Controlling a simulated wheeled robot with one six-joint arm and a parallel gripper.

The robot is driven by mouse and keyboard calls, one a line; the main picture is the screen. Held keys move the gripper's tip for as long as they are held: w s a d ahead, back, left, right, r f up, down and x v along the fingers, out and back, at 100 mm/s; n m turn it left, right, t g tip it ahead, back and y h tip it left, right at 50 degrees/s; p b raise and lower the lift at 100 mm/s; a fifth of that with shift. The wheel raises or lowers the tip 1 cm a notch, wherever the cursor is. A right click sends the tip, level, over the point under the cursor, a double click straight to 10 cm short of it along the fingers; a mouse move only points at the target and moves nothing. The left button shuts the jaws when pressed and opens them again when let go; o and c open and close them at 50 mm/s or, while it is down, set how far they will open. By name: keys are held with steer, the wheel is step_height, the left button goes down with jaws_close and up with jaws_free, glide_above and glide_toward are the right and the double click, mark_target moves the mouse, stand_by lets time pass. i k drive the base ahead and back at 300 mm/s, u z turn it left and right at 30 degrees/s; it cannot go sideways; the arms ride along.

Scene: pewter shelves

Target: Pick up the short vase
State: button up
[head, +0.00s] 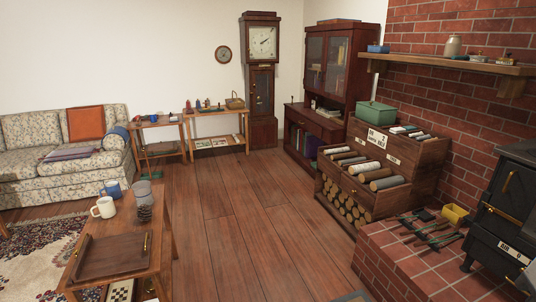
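No thing is plainly a short vase in the head view. A squat beige jar (453,46) stands upright on the wooden mantel shelf (440,61) at the upper right, and it has the nearest shape. Some small upright items (188,107) on the far side table (215,130) are too small to tell apart. My gripper is not in view.
A coffee table (160,235) with a tray, mugs and a dark jar stands at the lower left, before a floral sofa (60,172). A brick hearth (400,262), stove (510,215) and log cabinet (345,190) line the right. The wooden floor between is clear.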

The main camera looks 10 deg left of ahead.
mark_target(142, 190)
steer(key=u, duration=0.1)
steer(key=i, duration=2.2)
steer(key=u, duration=1.15)
steer(key=i, duration=1.6)
steer(key=u, duration=1.35)
steer(key=i, duration=0.6)
steer(key=u, duration=0.25)
